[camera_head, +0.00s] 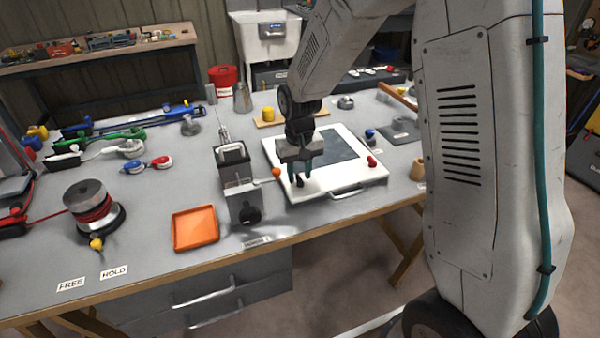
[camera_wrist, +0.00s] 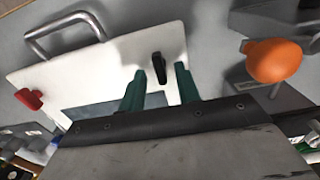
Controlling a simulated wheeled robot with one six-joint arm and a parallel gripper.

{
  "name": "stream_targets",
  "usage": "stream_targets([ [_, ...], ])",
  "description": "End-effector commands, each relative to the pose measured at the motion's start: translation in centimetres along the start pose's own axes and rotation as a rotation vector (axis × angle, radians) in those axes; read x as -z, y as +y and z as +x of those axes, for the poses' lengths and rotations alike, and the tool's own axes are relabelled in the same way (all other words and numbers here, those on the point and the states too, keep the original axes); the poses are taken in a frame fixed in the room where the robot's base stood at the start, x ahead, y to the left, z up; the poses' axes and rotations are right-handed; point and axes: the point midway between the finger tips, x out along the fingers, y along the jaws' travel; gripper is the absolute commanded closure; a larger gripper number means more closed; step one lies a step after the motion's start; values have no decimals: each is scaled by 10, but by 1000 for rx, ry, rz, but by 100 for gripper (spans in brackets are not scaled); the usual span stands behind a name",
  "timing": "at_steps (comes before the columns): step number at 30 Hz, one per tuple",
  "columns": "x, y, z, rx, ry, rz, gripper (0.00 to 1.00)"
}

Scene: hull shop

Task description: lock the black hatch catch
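The hatch is a white panel (camera_head: 277,148) with a dark window, lying on the bench; it also shows in the wrist view (camera_wrist: 95,70). The black catch (camera_head: 299,182) sits at its front left corner. In the wrist view the black catch (camera_wrist: 159,67) stands just beyond the gap between my fingertips, its long side pointing roughly along the fingers. My gripper (camera_head: 300,174) points down right above the black catch. I cannot tell whether either finger touches the catch.
A red catch (camera_head: 372,162) is at the hatch's right side, and a metal handle (camera_head: 346,192) is along its front. An orange knob (camera_head: 276,172) on a grey lever fixture (camera_head: 243,200) stands close to the left of my gripper. An orange tray (camera_head: 196,228) lies farther left.

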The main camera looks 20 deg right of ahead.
Motion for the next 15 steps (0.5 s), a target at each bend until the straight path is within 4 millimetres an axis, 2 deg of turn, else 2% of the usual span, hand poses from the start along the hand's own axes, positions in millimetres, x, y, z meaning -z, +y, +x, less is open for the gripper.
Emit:
stream_targets([
  [9,2,0,-53,1,7,1,67],
  [15,1,0,-70,0,3,1,67],
])
